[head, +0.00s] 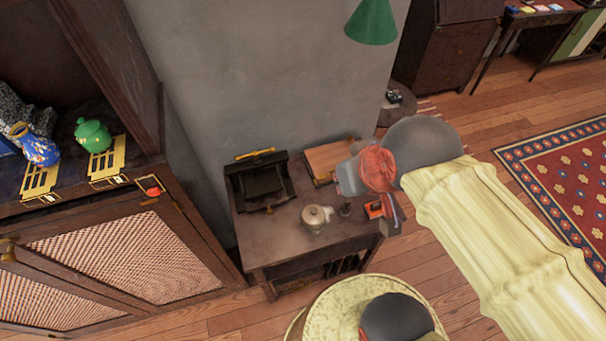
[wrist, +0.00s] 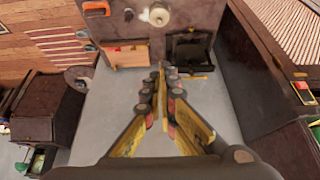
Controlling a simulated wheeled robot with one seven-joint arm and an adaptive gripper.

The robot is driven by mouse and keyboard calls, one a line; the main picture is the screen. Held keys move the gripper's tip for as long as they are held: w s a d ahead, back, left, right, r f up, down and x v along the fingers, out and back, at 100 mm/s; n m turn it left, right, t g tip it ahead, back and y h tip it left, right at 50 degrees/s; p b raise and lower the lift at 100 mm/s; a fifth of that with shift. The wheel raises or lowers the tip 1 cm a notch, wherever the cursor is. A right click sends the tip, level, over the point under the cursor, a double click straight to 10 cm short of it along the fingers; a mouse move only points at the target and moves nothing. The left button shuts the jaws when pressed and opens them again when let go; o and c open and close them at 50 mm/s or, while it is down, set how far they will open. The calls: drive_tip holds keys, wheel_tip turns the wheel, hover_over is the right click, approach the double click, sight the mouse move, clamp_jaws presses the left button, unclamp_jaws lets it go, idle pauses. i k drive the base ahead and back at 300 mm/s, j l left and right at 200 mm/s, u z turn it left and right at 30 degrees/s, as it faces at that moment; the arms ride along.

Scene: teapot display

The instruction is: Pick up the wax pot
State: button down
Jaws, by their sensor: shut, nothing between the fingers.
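A small cream pot with a lidded top, which looks like the wax pot (head: 316,216), stands upright on a dark side table (head: 249,232). It also shows at the top of the wrist view (wrist: 158,15). My gripper (head: 393,222) is to the right of the table in the head view, apart from the pot. In the wrist view, its fingers (wrist: 161,72) meet at the tips with nothing between them, and the pot lies beyond them.
A dark open box (head: 262,184), a wooden box (head: 328,158) and an orange item (head: 374,209) share the tabletop. A dark cabinet (head: 90,285) at left bears a green teapot (head: 93,136) and a blue vase (head: 38,149). A grey wall (head: 255,80) stands behind the table.

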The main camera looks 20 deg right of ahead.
sight(313, 229)
drive_tip(key=k+l+z, duration=0.1)
drive_tip(key=k+z, duration=0.2)
drive_tip(key=z, duration=0.15)
drive_tip(key=k+l+z, duration=0.2)
drive_tip(key=z, duration=0.25)
drive_tip(key=k+j+z, duration=0.15)
